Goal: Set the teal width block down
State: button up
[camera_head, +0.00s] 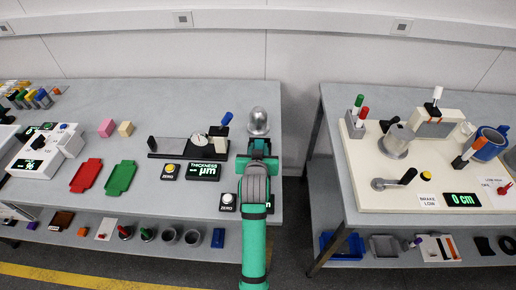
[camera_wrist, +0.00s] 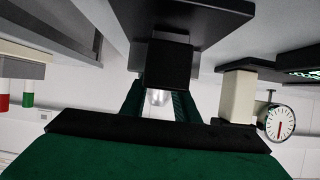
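My gripper (camera_head: 258,152) is at the right end of the left table, just in front of a silver domed part (camera_head: 258,121). Its fingers (camera_wrist: 158,105) look dark green and stand apart in the wrist view, with the silver dome (camera_wrist: 158,97) showing through the gap. A black block-shaped piece (camera_wrist: 169,66) shows just above the gap; I cannot tell whether the fingers touch it. I cannot make out a teal width block apart from my own teal arm. The arm hides part of the table and a small display.
A dial gauge (camera_head: 200,141) on a dark stand is left of my gripper; it also shows in the wrist view (camera_wrist: 280,123). A thickness display (camera_head: 204,172) and a white zero button (camera_head: 228,199) are nearby. A floor gap separates the right table (camera_head: 327,110).

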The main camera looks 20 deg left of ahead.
jog(key=o, duration=0.4)
jog(key=shift+o, duration=0.2)
jog(key=shift+d, duration=0.15)
jog(key=shift+s+r, duration=0.1)
jog(key=shift+r, duration=0.05)
jog(key=shift+s+r, duration=0.15)
jog(key=shift+s, duration=0.1)
jog(key=v, duration=1.1)
jog(key=shift+s, duration=0.2)
jog(key=shift+r, duration=0.1)
